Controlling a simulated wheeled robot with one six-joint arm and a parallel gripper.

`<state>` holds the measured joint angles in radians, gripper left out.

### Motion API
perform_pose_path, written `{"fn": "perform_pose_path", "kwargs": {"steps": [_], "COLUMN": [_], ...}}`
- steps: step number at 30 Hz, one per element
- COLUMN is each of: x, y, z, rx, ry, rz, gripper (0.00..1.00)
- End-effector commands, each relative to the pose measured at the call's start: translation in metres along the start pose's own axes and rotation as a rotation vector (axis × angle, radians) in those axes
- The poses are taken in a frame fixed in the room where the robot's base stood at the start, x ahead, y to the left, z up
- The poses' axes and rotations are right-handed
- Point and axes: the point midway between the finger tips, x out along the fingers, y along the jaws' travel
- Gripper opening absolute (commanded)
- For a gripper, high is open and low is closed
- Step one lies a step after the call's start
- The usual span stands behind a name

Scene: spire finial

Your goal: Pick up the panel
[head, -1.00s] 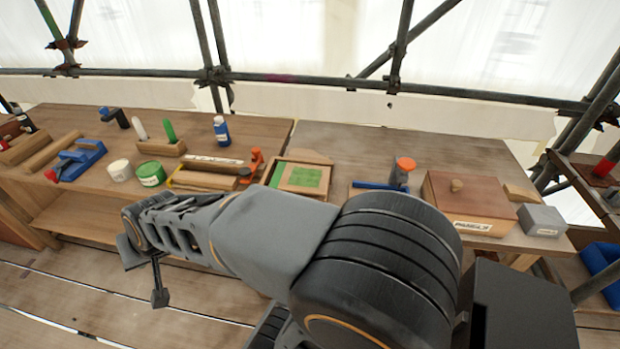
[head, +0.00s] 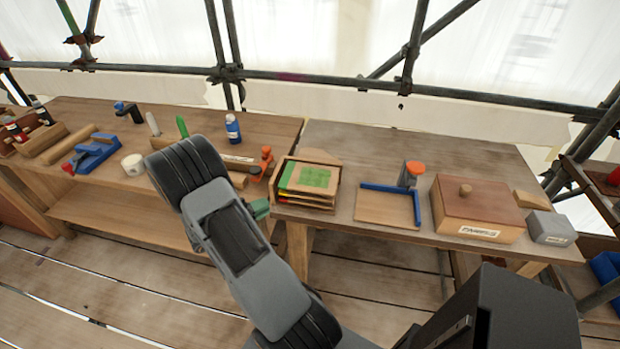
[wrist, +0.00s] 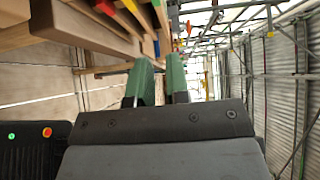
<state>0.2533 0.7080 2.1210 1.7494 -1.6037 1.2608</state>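In the head view a green finger (head: 260,208) shows just left of the rack, beside the bench front. Coloured edges also show top left in the wrist view.
A wooden board with a blue L-shaped edge (head: 390,204) and an orange-capped grey item (head: 411,174) lie right of the rack. A grey box (head: 551,228) is at the far right. Tools and bottles crowd the left bench (head: 75,201). Scaffold poles stand behind.

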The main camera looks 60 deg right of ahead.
Motion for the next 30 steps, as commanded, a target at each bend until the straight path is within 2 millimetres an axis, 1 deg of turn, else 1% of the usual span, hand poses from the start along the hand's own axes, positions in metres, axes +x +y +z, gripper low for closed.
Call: {"fn": "perform_pose_path", "kwargs": {"steps": [5, 9, 12, 15, 22, 30], "x": [0.029, 0.054, 0.068, 0.077, 0.089, 0.125], "y": [-0.003, -0.003, -0.003, -0.003, -0.003, -0.004], "z": [-0.008, -0.008, -0.008, -0.008, -0.009, -0.012], "rx": [0.003, 0.002, 0.002, 0.003, 0.002, 0.003], "ry": [0.04, 0.038, 0.035, 0.033, 0.031, 0.032], "rz": [-0.026, -0.024, -0.025, -0.025, -0.023, -0.024], "gripper": [0.16, 0.16, 0.16, 0.16, 0.16, 0.16]}}
